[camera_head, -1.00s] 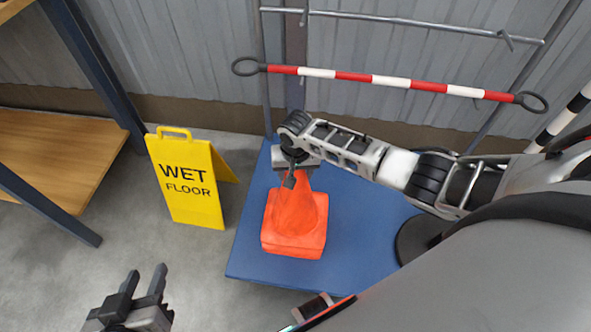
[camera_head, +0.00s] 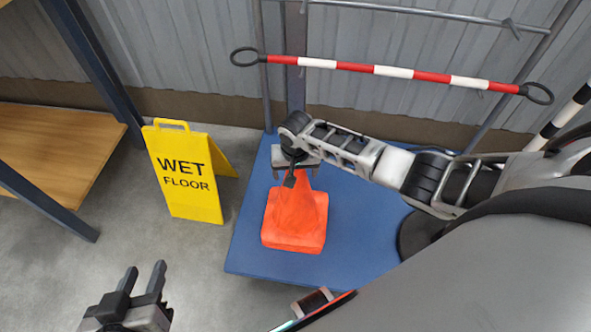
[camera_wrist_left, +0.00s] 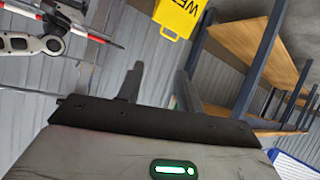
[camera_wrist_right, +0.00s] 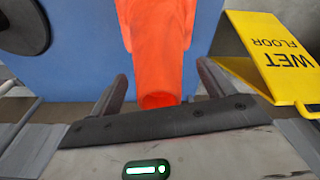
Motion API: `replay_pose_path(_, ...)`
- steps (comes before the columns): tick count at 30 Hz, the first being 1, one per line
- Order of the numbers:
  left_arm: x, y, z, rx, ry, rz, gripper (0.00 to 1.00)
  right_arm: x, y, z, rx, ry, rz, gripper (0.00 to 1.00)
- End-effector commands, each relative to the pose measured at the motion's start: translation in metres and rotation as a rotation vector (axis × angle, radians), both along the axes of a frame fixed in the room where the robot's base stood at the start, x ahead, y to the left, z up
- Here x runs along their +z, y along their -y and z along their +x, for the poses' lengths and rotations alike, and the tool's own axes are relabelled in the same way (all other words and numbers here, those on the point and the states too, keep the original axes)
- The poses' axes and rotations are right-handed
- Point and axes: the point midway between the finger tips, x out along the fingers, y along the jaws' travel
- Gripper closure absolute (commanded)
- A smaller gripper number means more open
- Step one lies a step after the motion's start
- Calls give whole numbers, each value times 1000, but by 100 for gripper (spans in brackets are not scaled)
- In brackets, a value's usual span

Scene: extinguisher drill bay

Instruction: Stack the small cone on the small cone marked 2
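An orange cone shape (camera_head: 297,215) stands upright on the blue platform. It looks like one cone nested over another, but I cannot clearly separate them, and no number 2 is visible. My right gripper (camera_head: 299,178) is at the tip of the cone. In the right wrist view, the cone (camera_wrist_right: 158,50) lies between the fingers of the right gripper (camera_wrist_right: 163,88), with a gap on each side, so the gripper is open. My left gripper (camera_head: 142,280) is open and empty above the floor at the lower left. Its fingers also show apart in the left wrist view (camera_wrist_left: 160,80).
The blue platform (camera_head: 255,240) has bare room around the cone. A yellow wet floor sign (camera_head: 185,175) stands left of it. A wooden shelf (camera_head: 60,150) with dark posts is at the far left. A red and white bar (camera_head: 392,71) hangs on a rack behind.

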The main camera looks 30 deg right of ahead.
Motion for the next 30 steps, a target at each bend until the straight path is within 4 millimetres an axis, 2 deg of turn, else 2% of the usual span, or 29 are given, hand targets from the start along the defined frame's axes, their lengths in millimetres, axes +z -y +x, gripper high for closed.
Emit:
replay_pose_path(5,2,0,0,-1,0,0,64,3,0,-1,0,-3,-1,19)
replay_pose_path(8,8,0,0,-1,-1,-1,64,15,-1,-2,0,0,0,19)
replay_pose_path(14,21,0,3,1,-9,-1,64,60,-2,-6,1,2,0,19)
replay_pose_path(21,23,-2,3,10,-39,-3,64,116,-5,-13,0,2,0,19)
replay_pose_path(25,25,-2,2,15,-47,-8,64,139,-6,-16,1,2,0,19)
replay_pose_path(30,23,-2,1,16,-58,-8,64,155,-7,-18,0,0,0,19)
